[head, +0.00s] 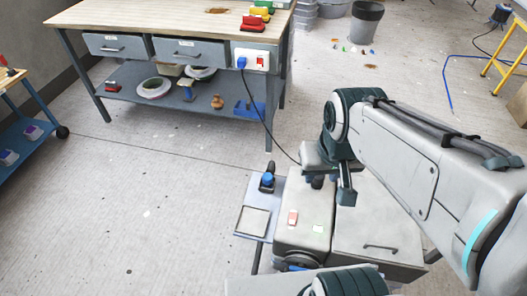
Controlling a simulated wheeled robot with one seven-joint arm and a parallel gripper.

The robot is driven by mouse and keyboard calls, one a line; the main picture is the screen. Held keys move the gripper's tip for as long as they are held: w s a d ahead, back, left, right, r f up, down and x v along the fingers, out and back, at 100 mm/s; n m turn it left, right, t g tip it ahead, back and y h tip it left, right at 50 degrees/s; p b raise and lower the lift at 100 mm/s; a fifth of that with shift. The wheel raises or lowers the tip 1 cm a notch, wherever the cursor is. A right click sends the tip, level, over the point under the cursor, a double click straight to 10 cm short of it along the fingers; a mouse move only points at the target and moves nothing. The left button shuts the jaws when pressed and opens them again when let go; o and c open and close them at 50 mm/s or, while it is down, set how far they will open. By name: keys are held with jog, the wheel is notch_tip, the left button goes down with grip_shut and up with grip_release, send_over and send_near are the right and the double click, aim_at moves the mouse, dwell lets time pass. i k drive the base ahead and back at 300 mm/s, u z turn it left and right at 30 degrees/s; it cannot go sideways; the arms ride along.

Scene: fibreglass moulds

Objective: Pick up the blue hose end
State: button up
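A thin blue hose (446,75) lies on the floor at the far right of the head view, bent in an angle. My gripper (331,186) hangs below my folded arm, right of the picture's middle, well away from the hose. I see it from above and partly behind my arm, so its finger opening is unclear. I see nothing held in it.
A workbench (150,16) with drawers stands at the upper left, with a dark cable hanging from its blue plug (241,63). A dark bin (366,22) and small coloured bits stand behind. A yellow stepladder (505,58) is beside the hose. Floor between is mostly clear.

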aim_at(268, 181)
jog(key=k, duration=0.95)
jog(key=u, duration=1)
jog(key=i, duration=2.75)
jog(key=z, duration=3.3)
